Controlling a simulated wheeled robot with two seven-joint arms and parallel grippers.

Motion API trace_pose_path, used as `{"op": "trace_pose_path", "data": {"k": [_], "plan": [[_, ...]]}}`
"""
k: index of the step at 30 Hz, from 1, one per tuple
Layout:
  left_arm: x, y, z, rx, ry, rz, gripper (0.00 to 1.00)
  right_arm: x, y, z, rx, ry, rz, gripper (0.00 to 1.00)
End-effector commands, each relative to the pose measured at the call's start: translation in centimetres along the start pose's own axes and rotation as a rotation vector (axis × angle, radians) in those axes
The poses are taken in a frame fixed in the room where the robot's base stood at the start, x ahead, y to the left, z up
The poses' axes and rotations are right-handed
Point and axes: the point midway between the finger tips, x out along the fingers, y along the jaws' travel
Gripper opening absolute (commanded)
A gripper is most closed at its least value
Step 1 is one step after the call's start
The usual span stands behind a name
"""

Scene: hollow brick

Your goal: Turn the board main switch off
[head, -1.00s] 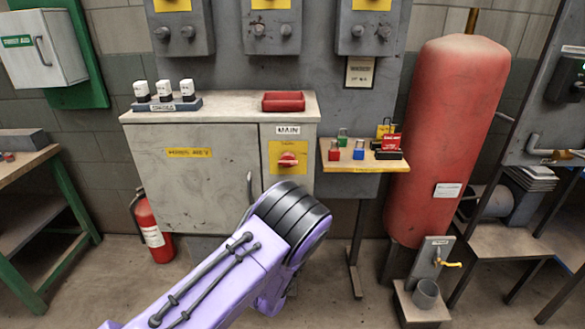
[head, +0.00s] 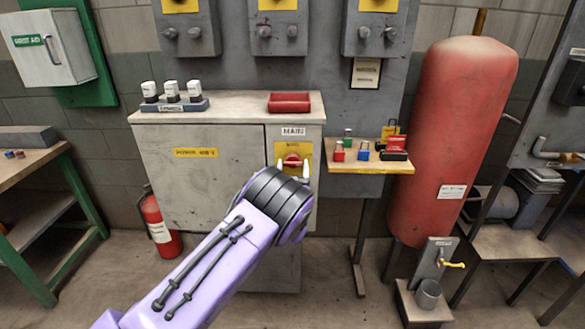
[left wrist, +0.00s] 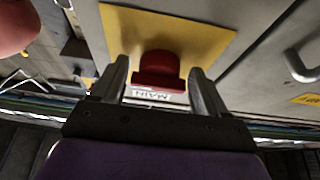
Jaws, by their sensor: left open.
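The main switch is a red rotary handle (head: 292,161) on a yellow plate (head: 303,148), under a MAIN label (head: 293,131) on the grey board cabinet (head: 190,165). My left gripper (head: 292,168) is in front of the switch, its two light fingertips showing on either side of the handle. In the left wrist view the red handle (left wrist: 158,70) lies between the two open fingers (left wrist: 160,85), with a gap on each side. My right gripper is in neither view.
A small shelf (head: 345,168) with coloured padlocks juts out right of the switch. A red tray (head: 289,103) and a rack of white-topped items (head: 174,105) stand on the cabinet. A red tank (head: 455,140) stands further right, a fire extinguisher (head: 160,228) at left.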

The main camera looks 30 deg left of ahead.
Motion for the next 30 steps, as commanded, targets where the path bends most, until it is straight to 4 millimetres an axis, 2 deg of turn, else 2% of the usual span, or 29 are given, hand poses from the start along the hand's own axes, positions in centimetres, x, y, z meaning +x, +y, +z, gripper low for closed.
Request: {"op": "trace_pose_path", "data": {"k": [2, 6, 19, 30], "plan": [[0.0, 0.0, 0.0, 0.000, 0.000, 0.000, 0.74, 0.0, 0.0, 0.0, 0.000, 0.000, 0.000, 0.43], [0.0, 0.0, 0.0, 0.000, 0.000, 0.000, 0.33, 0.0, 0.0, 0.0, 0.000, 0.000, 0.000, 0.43], [0.0, 0.0, 0.1, -0.045, 0.001, -0.019, 0.33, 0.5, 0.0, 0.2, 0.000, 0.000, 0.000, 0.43], [-0.1, 0.3, 0.2, -0.296, 0.002, -0.123, 0.33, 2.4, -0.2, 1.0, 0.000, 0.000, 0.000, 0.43]]}}
